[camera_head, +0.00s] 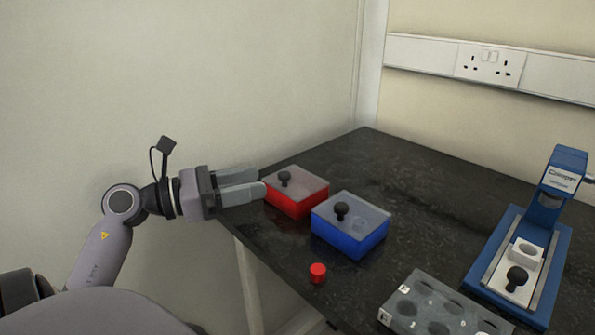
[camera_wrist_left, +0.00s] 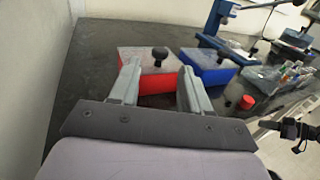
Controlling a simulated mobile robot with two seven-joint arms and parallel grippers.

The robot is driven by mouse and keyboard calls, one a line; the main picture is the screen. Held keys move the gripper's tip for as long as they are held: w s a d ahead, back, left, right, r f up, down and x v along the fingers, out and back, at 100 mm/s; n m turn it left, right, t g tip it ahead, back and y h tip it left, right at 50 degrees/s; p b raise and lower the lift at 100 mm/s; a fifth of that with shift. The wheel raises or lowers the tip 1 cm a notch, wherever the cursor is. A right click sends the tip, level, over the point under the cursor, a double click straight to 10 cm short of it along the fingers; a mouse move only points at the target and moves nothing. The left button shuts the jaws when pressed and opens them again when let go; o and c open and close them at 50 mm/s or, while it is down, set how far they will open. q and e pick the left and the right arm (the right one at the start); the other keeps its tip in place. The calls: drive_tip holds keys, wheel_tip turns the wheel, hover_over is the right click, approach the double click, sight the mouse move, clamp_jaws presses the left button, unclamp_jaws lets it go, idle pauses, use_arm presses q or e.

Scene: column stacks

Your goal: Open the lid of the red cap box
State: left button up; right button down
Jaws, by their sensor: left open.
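The red box (camera_head: 298,202) sits near the left edge of the dark table, with a grey translucent lid (camera_head: 305,180) on top. The lid has a black knob (camera_head: 284,178) and lies closed on the box. My left gripper (camera_head: 258,183) is open and empty, just left of the red box. In the left wrist view my left gripper (camera_wrist_left: 157,75) points at the red box (camera_wrist_left: 150,85), with the black knob (camera_wrist_left: 159,55) showing between and beyond the fingertips. I cannot tell whether a finger touches the box.
A blue box (camera_head: 345,239) with a similar knobbed lid stands right beside the red box. A small red cap (camera_head: 317,272) lies in front of the blue box. A grey holed rack (camera_head: 400,312) and a blue press (camera_head: 545,250) stand on the right. The table behind the boxes is clear.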

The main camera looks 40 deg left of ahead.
sight(285, 173)
use_arm(q)
drive_tip(key=shift+x, duration=3.55)
clamp_jaws()
